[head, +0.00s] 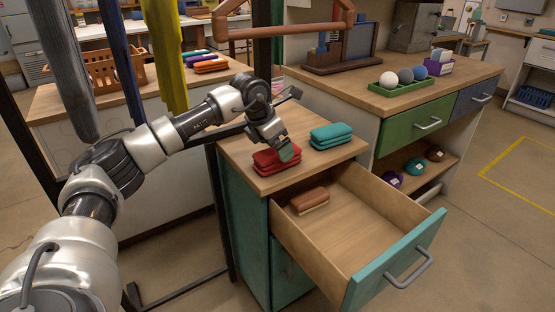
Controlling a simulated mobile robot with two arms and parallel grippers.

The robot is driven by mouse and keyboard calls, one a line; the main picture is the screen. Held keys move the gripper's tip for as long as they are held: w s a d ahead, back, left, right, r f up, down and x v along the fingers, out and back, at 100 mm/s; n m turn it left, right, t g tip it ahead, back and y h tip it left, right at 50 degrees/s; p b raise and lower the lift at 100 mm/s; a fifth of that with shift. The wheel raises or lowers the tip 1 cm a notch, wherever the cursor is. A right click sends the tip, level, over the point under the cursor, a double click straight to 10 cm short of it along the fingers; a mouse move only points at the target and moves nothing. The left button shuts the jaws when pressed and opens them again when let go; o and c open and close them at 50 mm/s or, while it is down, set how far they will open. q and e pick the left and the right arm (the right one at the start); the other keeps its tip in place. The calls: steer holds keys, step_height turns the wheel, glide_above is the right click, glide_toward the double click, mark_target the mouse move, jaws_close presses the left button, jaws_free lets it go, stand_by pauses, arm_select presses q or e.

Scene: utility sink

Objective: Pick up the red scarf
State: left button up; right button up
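A folded red scarf (272,166) lies on the wooden top of the small teal cabinet (236,148). My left gripper (288,148) is over the right part of the red scarf, close above it or touching it; I cannot tell which. Its fingers point down and partly hide the scarf, and their opening does not show clearly. A folded teal scarf (331,134) lies to the right on the same top. My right gripper is not in view.
The cabinet's drawer (385,262) is pulled open, with a brown brush-like block (309,201) inside. A green tray (402,94) with several balls stands on the counter behind. Hanging cloths (168,55) and a dark rack frame stand at the left near my arm.

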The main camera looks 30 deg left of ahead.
arm_select(q)
steer(key=x, duration=0.4)
steer(key=shift+f+b, duration=0.25)
steer(key=shift+b, duration=0.1)
steer(key=shift+r, duration=0.1)
steer(key=shift+c, duration=0.2)
steer(key=c, duration=1)
